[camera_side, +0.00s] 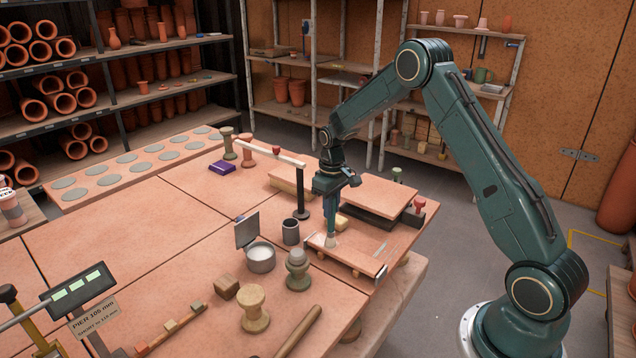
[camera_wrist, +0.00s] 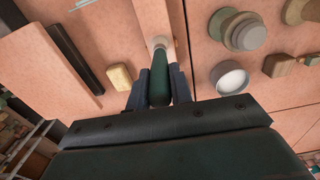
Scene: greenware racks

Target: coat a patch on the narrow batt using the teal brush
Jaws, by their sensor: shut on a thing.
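My gripper (camera_side: 331,196) is shut on the teal brush and holds it upright, bristles down. In the wrist view the brush's dark teal handle (camera_wrist: 159,82) sits between the two fingers. The pale bristles (camera_side: 331,240) are over the left part of the narrow batt (camera_side: 352,257), a thin terracotta board raised on small supports. I cannot tell whether the bristles touch it. A pale streak (camera_side: 380,249) shows on the batt's right part. A grey pot (camera_side: 261,259) of white liquid stands to the left of the batt; it also shows in the wrist view (camera_wrist: 230,78).
A dark cup (camera_side: 291,232) and a post with a pale crossbar (camera_side: 301,200) stand close to the left of my gripper. A stacked board (camera_side: 375,194) lies behind it. Turned props (camera_side: 298,272) and a rolling pin (camera_side: 298,331) are in front. The table's left half is mostly clear.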

